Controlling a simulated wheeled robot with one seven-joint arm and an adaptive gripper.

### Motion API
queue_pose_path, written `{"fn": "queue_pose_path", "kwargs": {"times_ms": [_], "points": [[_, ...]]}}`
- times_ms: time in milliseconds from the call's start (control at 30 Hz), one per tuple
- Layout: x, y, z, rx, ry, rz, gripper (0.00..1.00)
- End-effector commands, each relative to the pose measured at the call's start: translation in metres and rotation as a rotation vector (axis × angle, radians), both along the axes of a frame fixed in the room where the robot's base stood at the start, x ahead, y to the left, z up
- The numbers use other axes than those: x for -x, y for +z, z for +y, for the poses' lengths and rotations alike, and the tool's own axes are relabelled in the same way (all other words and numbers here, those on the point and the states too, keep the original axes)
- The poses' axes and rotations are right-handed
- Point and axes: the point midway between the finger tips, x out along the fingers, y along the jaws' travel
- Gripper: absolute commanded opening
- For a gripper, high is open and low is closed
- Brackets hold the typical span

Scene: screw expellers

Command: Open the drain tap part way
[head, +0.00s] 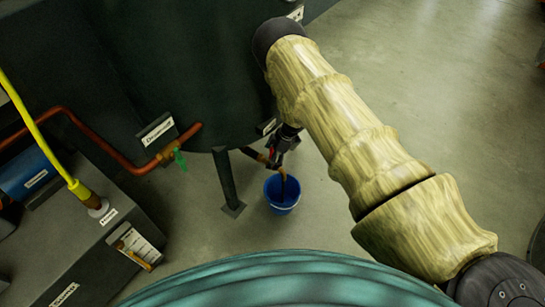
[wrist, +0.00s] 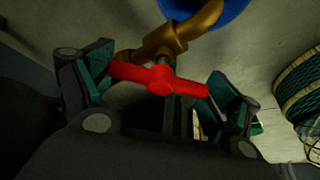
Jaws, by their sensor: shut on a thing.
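The drain tap is a brass valve (wrist: 165,42) with a red cross handle (wrist: 160,79), seen in the wrist view. In the head view, its spout (head: 281,172) comes out low by the dark tank and points down at a blue bucket (head: 283,204) on the floor. My gripper (wrist: 159,82) is shut on the red handle, with one finger at each end of the bar. In the head view my gripper (head: 284,145) is small and partly hidden at the tap. I cannot tell whether liquid is running from the spout.
The dark tank (head: 190,70) stands behind the tap, with a leg (head: 228,180) left of the bucket. A copper pipe with a green-handled valve (head: 180,160) is further left, by a label. A grey cabinet (head: 75,245) stands at lower left.

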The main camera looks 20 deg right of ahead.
Motion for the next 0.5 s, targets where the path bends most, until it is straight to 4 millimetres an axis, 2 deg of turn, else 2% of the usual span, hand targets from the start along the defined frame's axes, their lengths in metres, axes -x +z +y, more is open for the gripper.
{"fn": "queue_pose_path", "kwargs": {"times_ms": [200, 500], "points": [[-0.003, 0.0009, -0.0045, 0.007, 0.093, -0.006, 0.65], [-0.0036, 0.0019, -0.005, 0.008, 0.14, -0.007, 0.65]]}}
